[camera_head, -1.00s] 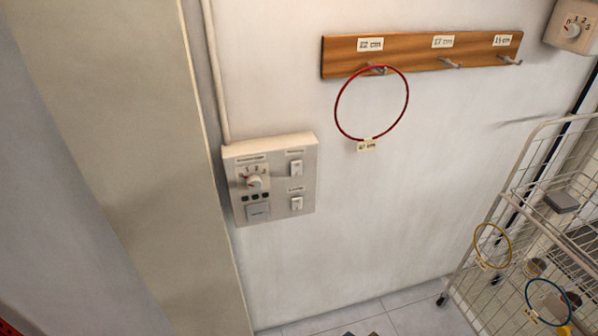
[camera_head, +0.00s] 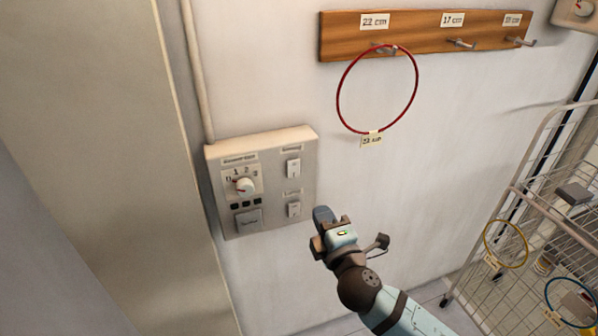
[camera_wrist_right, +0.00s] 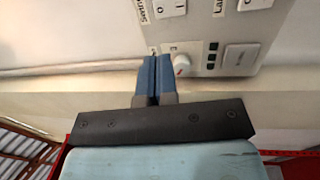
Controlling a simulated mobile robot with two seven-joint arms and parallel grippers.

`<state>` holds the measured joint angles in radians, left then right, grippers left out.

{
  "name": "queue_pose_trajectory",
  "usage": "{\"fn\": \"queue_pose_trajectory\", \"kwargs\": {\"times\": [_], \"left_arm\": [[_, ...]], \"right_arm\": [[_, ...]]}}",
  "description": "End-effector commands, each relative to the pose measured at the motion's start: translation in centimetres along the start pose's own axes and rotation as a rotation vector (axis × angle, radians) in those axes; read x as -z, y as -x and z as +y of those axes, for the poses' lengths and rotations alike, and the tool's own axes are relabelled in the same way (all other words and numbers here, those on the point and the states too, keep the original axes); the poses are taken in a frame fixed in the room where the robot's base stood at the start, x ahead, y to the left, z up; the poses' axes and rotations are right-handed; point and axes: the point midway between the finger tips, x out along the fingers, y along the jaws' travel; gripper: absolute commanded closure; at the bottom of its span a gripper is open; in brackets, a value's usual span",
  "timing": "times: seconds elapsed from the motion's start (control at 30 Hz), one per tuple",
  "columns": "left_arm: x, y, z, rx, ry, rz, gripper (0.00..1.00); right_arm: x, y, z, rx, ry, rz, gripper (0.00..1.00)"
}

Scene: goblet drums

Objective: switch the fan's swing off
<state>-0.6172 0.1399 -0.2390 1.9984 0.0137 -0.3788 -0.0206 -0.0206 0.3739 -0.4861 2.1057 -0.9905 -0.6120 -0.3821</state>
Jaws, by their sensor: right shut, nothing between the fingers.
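A pale wall panel (camera_head: 268,187) carries a white rotary knob (camera_head: 244,186), a row of small dark indicators (camera_head: 246,204), a square button (camera_head: 249,220) and two rocker switches, upper (camera_head: 293,168) and lower (camera_head: 294,209). I cannot read which control is for the swing, and no fan is identifiable. My right gripper (camera_head: 322,215) is shut and empty, just right of the panel's lower corner in the head view. In the wrist view its blue fingertips (camera_wrist_right: 155,62) are together, left of the knob (camera_wrist_right: 182,63) and the square button (camera_wrist_right: 240,57). Contact is not visible. My left gripper is out of view.
A wooden hook rail (camera_head: 400,38) hangs above, with a red ring (camera_head: 340,85) on its left hook. A white wire cart (camera_head: 520,190) with yellow and blue rings stands at right. Another dial box (camera_head: 577,12) is at top right. A beige pillar (camera_head: 110,130) flanks the panel.

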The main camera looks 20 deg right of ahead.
Motion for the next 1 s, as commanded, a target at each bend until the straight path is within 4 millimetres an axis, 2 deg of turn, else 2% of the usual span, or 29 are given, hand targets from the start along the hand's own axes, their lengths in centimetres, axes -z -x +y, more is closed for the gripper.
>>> {"fn": "queue_pose_trajectory", "kwargs": {"times": [0.17,0.27,0.7,0.83,1.0], "left_arm": [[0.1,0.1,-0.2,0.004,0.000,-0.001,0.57],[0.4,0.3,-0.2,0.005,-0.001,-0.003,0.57],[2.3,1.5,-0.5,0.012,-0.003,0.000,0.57],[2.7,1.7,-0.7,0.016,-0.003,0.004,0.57],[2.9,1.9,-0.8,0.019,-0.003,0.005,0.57]], "right_arm": [[0.0,-0.7,0.1,0.000,-0.001,0.000,1.00],[0.0,-2.0,0.2,-0.001,-0.001,-0.001,1.00],[0.0,-11.0,0.3,0.001,0.000,-0.001,1.00],[0.0,-12.8,0.2,0.001,-0.002,0.000,1.00],[0.0,-13.9,0.0,0.002,-0.003,-0.001,1.00]]}}
